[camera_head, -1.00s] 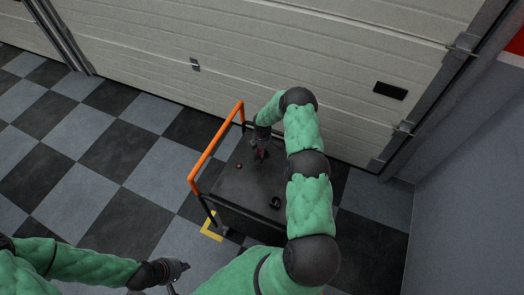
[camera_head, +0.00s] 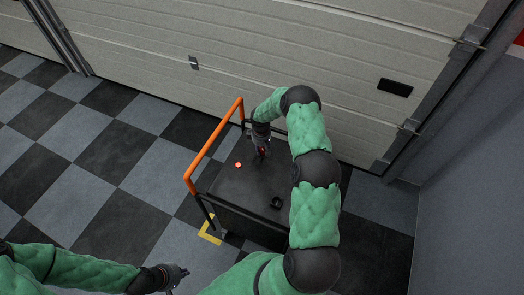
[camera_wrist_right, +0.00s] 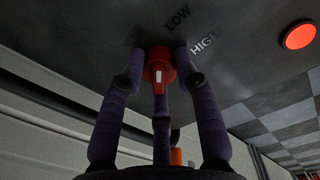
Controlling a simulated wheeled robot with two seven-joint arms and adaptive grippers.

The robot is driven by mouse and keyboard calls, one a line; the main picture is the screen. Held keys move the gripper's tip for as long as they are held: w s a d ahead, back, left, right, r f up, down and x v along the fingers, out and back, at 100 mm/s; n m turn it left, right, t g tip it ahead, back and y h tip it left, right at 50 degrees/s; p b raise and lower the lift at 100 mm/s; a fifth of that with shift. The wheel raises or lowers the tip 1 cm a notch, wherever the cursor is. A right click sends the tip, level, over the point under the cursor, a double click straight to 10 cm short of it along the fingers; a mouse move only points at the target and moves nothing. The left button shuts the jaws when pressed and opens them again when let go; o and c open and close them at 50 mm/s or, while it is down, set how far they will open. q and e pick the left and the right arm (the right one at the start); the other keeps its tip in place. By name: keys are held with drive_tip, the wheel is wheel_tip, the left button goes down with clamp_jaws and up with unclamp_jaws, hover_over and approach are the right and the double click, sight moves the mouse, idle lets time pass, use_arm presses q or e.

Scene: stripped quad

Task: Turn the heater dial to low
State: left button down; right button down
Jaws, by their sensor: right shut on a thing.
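The red heater dial (camera_wrist_right: 158,62) with a white mark shows in the right wrist view, on a dark panel (camera_wrist_right: 90,35). The white mark runs up and down in that picture; which label it lines up with I cannot tell. In the head view, my right gripper (camera_head: 262,148) is over the far part of the cart top. My left gripper (camera_head: 177,278) is open and empty, low in the picture.
A bright red round light (camera_wrist_right: 299,36) sits beside the labels; it also shows in the head view (camera_head: 238,165). The black cart (camera_head: 235,188) has an orange handle rail (camera_head: 213,148) and a small black object (camera_head: 276,203) on top. A garage door (camera_head: 290,50) stands behind.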

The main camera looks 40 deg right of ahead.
sight(261, 149)
drive_tip(key=shift+m+b, duration=0.45)
drive_tip(key=shift+m, duration=0.55)
drive_tip(key=c, duration=0.9)
unclamp_jaws()
wheel_tip(261, 149, up, 12)
drive_tip(key=shift+a, duration=0.25)
